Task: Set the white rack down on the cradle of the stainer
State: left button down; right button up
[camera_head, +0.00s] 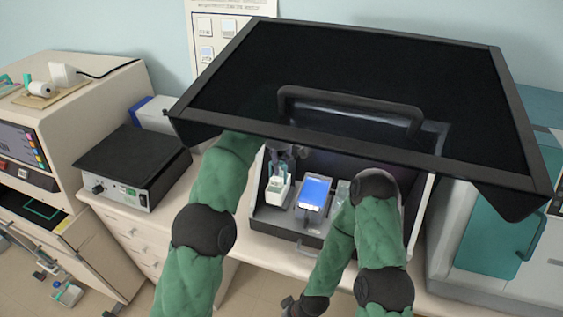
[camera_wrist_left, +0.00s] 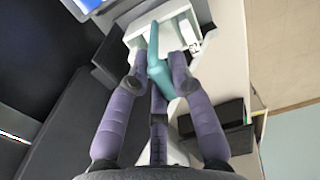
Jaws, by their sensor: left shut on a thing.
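The white rack (camera_head: 277,191) with a teal handle is inside the open stainer (camera_head: 290,232), at the left of its dark interior. My left gripper (camera_head: 285,156) reaches in under the raised lid. In the left wrist view its purple fingers (camera_wrist_left: 160,80) close from both sides on the teal handle, and the white rack (camera_wrist_left: 138,33) is beyond the fingertips. I cannot tell whether the rack touches what is below it. I cannot make out the cradle clearly.
A blue-topped white block (camera_head: 313,191) stands just right of the rack. The dark lid (camera_head: 345,90) overhangs the interior. A grey device with a black top (camera_head: 133,160) sits left of the stainer. A teal-and-white machine (camera_head: 500,225) stands on the right.

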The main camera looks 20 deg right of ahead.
pick_arm(q)
jog(key=shift+w+d+r+p, duration=0.15)
jog(key=shift+w+d+p, duration=0.4)
jog(key=shift+w+p, duration=0.35)
pick_arm(e)
jog(key=shift+r, duration=1.5)
pick_arm(q)
jog(key=shift+w+d+p, duration=0.1)
jog(key=shift+p, duration=0.3)
notch_tip(320, 180, down, 4)
jog(key=b, duration=0.3)
jog(key=shift+r+b, duration=0.1)
jog(key=shift+b, duration=0.25)
jog(key=shift+r, duration=0.1)
pick_arm(e)
notch_tip(320, 180, down, 3)
